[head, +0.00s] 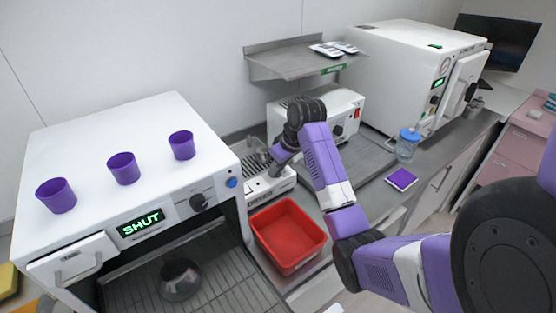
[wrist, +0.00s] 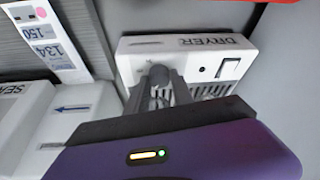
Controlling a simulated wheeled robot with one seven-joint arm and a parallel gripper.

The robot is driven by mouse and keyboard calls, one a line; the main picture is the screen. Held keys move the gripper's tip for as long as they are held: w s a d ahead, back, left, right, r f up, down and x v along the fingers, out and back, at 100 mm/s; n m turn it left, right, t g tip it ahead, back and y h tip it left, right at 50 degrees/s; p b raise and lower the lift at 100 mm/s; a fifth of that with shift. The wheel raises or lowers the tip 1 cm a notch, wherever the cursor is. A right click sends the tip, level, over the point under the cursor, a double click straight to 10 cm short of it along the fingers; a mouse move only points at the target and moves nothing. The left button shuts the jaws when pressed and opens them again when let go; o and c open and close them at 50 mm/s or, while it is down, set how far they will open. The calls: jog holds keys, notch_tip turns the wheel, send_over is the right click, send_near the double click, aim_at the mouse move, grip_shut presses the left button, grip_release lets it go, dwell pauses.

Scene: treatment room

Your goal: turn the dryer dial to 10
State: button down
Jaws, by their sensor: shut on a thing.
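The dryer (head: 267,187) is a small low white unit on the counter, left of centre in the head view. In the wrist view its white front (wrist: 127,62) carries the word DRYER upside down, a rocker switch and vent slots. My gripper (head: 276,169) reaches down to it from the right. In the wrist view my gripper (wrist: 160,82) has its fingers close together at the dryer's front, shut on what seems to be the dial. The fingers hide the dial, so its marks and setting cannot be read.
A red bin (head: 288,236) stands close in front of the dryer. A white cabinet (head: 95,140) with purple cups on top and a SHUT display is at left. A wall shelf (head: 290,62) hangs behind. A blue-lidded jar (head: 407,146) and purple pad (head: 401,179) lie right.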

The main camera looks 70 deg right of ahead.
jog(key=shift+a+r+m+g+h+p, duration=0.1)
jog(key=shift+m+g+h+p, duration=0.3)
jog(key=shift+m+p, duration=1.05)
jog(key=shift+m, duration=0.25)
jog(key=c, duration=1.1)
grip_release()
jog(key=shift+b+v, duration=0.55)
jog(key=shift+v, duration=3.3)
jog(key=shift+s, duration=0.15)
